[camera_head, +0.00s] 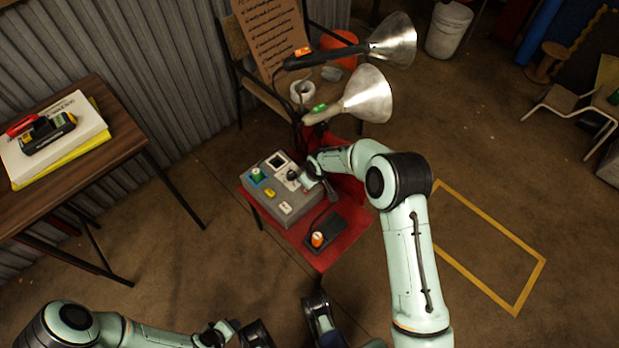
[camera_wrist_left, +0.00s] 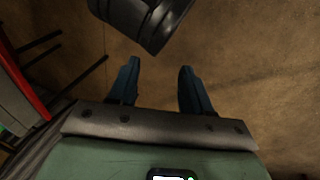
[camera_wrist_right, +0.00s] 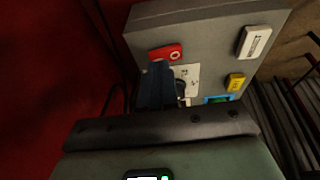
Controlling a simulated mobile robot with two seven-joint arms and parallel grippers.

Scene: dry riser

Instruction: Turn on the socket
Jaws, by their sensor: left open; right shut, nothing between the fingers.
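A grey box (camera_head: 278,208) with several switches and sockets stands on a small red table (camera_head: 300,243). My right gripper (camera_head: 318,181) is at the right edge of the box. In the right wrist view its blue fingers (camera_wrist_right: 157,85) are shut and empty, in front of a red switch with a white ring (camera_wrist_right: 165,53) and beside a white plate (camera_wrist_right: 190,75). They partly hide the plate and a dark round part on it; contact cannot be told. My left gripper (camera_wrist_left: 157,88) is open and empty above the floor, away from the box.
A yellow switch (camera_wrist_right: 236,82) and a white switch (camera_wrist_right: 255,42) are also on the box. A black block with an orange knob (camera_head: 318,238) lies on the red table. Two cone lamps (camera_head: 368,95) stand behind.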

